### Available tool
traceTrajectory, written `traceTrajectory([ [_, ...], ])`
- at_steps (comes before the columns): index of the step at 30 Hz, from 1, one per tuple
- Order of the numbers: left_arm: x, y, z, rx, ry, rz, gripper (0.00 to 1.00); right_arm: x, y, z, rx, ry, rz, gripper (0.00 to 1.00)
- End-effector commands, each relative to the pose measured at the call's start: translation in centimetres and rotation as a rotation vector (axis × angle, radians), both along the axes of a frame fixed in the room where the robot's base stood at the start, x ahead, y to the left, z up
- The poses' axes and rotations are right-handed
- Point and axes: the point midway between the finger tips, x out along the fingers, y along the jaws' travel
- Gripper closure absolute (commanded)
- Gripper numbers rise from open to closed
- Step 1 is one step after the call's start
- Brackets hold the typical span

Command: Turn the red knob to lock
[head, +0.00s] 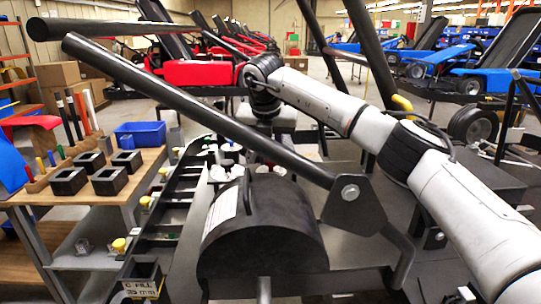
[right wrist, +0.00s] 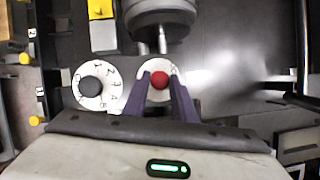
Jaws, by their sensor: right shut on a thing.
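The red knob (right wrist: 160,80) is a small round red cap on a white dial plate (right wrist: 150,68) in the right wrist view. My right gripper (right wrist: 160,77) has its two purple-grey fingers on either side of the knob, shut on it. The plate's markings are mostly covered by the fingers. In the head view my right arm reaches in from the right, and a dark bar and the arm's own end hide the grip on the knob. My left gripper is not in view.
A white numbered dial with a dark grey knob (right wrist: 90,87) sits left of the red knob. A grey cylindrical fitting (right wrist: 160,18) stands just beyond it. In the head view a long dark bar (head: 200,112) and a black drum-like housing (head: 265,235) stand in front.

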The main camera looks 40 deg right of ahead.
Motion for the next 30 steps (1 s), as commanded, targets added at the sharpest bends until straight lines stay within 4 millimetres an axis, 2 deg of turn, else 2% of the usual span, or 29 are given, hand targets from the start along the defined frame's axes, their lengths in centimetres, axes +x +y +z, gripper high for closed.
traceTrajectory([
  [11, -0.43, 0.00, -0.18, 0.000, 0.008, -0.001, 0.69, -0.12, -0.15, 0.03, 0.001, -0.001, 0.117, 0.98],
  [30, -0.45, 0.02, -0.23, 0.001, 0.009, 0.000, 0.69, -0.28, -0.64, 0.04, 0.002, -0.001, 0.695, 0.98],
])
